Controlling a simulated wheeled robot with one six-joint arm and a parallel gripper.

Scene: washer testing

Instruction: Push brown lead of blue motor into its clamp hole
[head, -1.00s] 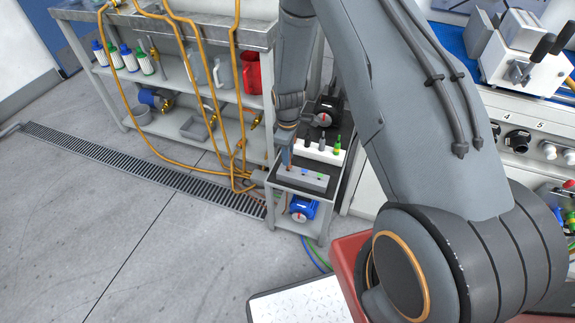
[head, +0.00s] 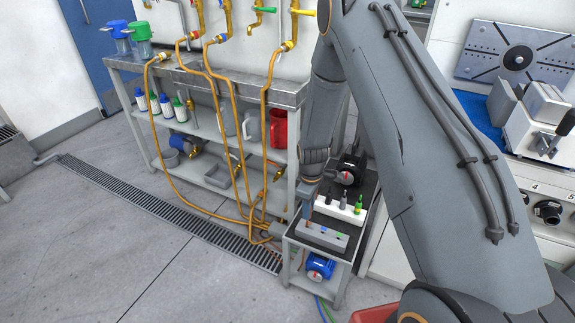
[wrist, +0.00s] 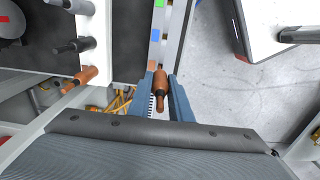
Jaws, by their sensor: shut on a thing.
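My gripper (wrist: 164,84) is shut on a brown lead end (wrist: 161,82), which lies between the two blue-grey fingers in the wrist view. The lead's tip is at the end of the clamp block (wrist: 166,40), a pale bar with green, blue and brownish marks. I cannot tell whether the tip is inside the hole. In the head view my gripper (head: 307,208) points down at the left end of the clamp block (head: 325,237) on the small cart. The blue motor (head: 319,266) sits on the cart's lower shelf.
A white rack with black and green plugs (head: 341,208) and a black motor (head: 350,170) stand behind the clamp block. Orange hoses (head: 238,150) hang from the grey shelf bench (head: 210,90) at left. Open floor (head: 130,240) lies left of the cart.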

